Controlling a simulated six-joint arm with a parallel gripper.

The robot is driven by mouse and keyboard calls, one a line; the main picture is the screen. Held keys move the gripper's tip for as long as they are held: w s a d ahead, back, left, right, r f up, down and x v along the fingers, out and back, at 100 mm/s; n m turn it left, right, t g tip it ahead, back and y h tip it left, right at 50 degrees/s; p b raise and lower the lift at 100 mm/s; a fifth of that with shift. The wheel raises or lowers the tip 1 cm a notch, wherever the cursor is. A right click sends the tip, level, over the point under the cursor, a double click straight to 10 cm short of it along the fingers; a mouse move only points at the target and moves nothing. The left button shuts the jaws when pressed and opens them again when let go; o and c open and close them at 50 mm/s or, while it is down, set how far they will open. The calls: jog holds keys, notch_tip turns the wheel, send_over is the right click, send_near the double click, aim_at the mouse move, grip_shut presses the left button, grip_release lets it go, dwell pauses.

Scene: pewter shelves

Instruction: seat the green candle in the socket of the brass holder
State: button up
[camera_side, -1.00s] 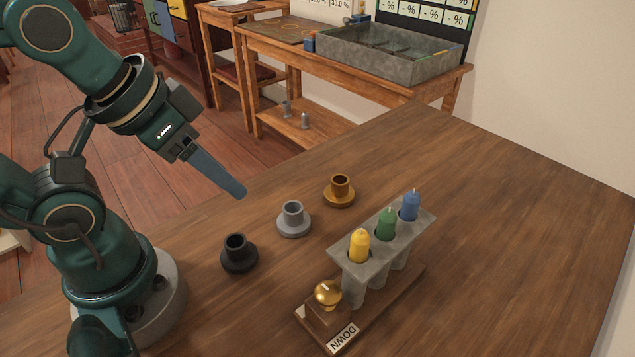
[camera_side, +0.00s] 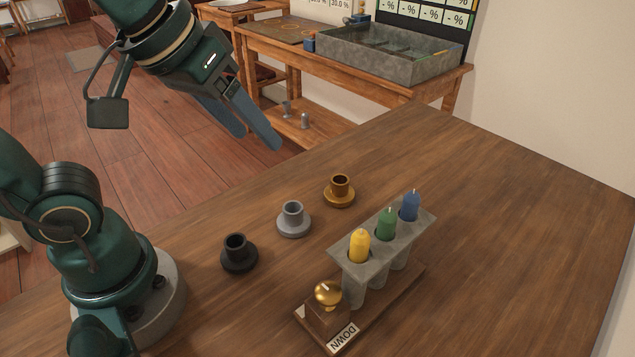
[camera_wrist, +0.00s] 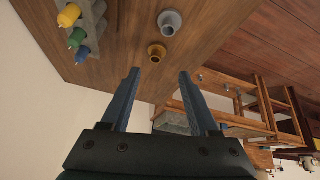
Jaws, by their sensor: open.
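The green candle (camera_side: 386,224) stands upright in the middle hole of a grey rack (camera_side: 366,262), between a yellow candle (camera_side: 359,247) and a blue candle (camera_side: 410,205). It also shows in the wrist view (camera_wrist: 76,38). The brass holder (camera_side: 340,192), with an empty-looking socket, stands on the table behind and left of the rack; it also shows in the wrist view (camera_wrist: 156,52). My gripper (camera_side: 260,142) is open and empty, high above the table, apart from the candle and holder. Its two fingers spread apart in the wrist view (camera_wrist: 159,75).
A grey holder (camera_side: 293,220) and a black holder (camera_side: 238,254) stand in a row with the brass one. A gold knob (camera_side: 327,293) and a DOWN label (camera_side: 342,338) are on the rack's wooden base. The table's right side is clear.

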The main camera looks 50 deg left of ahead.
jog(key=w+d+r, duration=0.1)
jog(key=w+d, duration=0.2)
jog(key=w, duration=0.1)
jog(key=m+g, duration=0.1)
jog(key=m, duration=0.2)
send_near(389, 213)
jog(key=x, duration=0.5)
jog(key=shift+w+a+r, duration=0.1)
jog(key=shift+w+a, duration=0.2)
jog(key=shift+s+d+f+g, duration=0.1)
jog(key=shift+d+f+g, duration=0.1)
jog(key=shift+f+g, duration=0.15)
jog(key=shift+x, duration=2.35)
jog(key=shift+d, duration=0.1)
grip_shut()
